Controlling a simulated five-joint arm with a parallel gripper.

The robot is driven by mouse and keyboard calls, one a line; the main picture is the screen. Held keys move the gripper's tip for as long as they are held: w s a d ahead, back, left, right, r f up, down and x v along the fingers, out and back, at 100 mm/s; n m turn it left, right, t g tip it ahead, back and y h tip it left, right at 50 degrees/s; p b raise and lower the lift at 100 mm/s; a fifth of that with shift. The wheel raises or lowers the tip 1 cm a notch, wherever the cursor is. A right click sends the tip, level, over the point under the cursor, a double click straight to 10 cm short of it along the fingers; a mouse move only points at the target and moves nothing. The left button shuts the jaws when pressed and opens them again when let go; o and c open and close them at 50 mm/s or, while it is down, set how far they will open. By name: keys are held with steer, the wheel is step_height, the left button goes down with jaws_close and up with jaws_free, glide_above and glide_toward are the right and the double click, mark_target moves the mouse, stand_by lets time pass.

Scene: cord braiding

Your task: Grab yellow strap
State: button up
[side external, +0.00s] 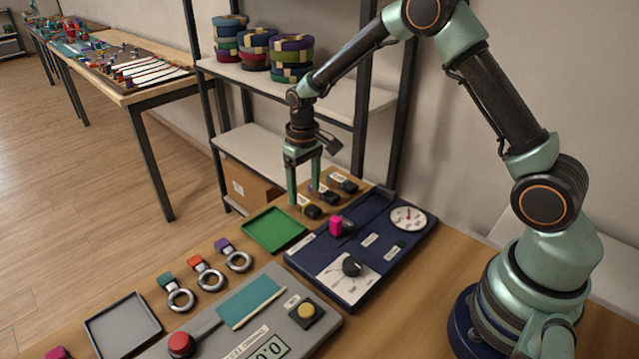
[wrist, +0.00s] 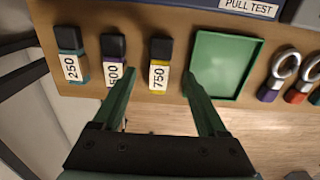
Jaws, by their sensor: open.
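The yellow strap (wrist: 159,91) is a small piece with a black end and a white 750 label, lying on the wooden table in the wrist view. In the side external view it is the nearest of a row of three (side external: 312,211). My gripper (wrist: 158,75) is open, its fingers either side of the yellow strap in the wrist view. In the side external view my gripper (side external: 304,193) points down over the row. The jaws look empty. I cannot tell how far above the strap the fingertips are.
A purple strap (wrist: 114,50) marked 500 lies close beside the left finger, a teal strap (wrist: 70,55) marked 250 beyond it. A green tray (wrist: 226,55) is by the right finger. The dark blue panel (side external: 375,285) and shelf (side external: 350,100) stand nearby.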

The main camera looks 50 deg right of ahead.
mark_target(305, 203)
steer(key=shift+w+f, duration=0.1)
steer(key=shift+f, duration=1.85)
jaws_close()
steer(key=shift+r, duration=0.15)
